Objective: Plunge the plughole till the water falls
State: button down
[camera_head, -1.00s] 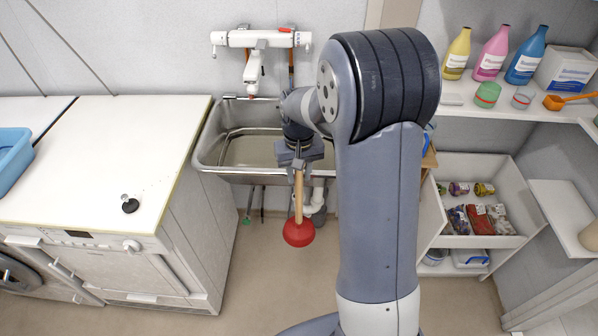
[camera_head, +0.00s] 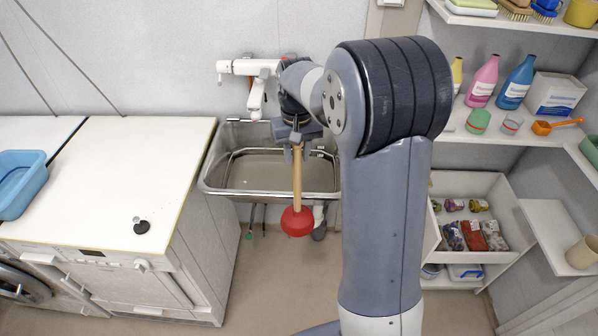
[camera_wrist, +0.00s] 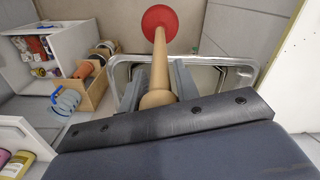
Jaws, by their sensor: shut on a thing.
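My gripper (camera_head: 297,150) is shut on the wooden handle of a plunger (camera_head: 297,180). The plunger hangs with its red rubber cup (camera_head: 297,221) downward, and in the head view the cup shows in front of the basin's front edge. The wrist view shows the handle (camera_wrist: 160,70) between the two fingers and the red cup (camera_wrist: 160,20) beyond. The metal washtub basin (camera_head: 215,185) holds greyish water (camera_head: 265,172). The plughole is not visible. A black stopper-like piece (camera_head: 142,227) lies on the white counter.
A white wall tap (camera_head: 250,68) hangs over the basin. The white counter (camera_head: 120,170) is left of it, with a blue tub (camera_head: 20,180). Shelves with bottles (camera_head: 515,80) and an open drawer (camera_head: 470,190) are at the right. Pipes (camera_head: 318,215) run below the basin.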

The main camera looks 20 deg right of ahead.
jog(key=w+r, duration=0.3)
jog(key=r, duration=0.6)
jog(key=shift+w+r, duration=0.15)
jog(key=shift+r, duration=0.05)
dwell(0.4)
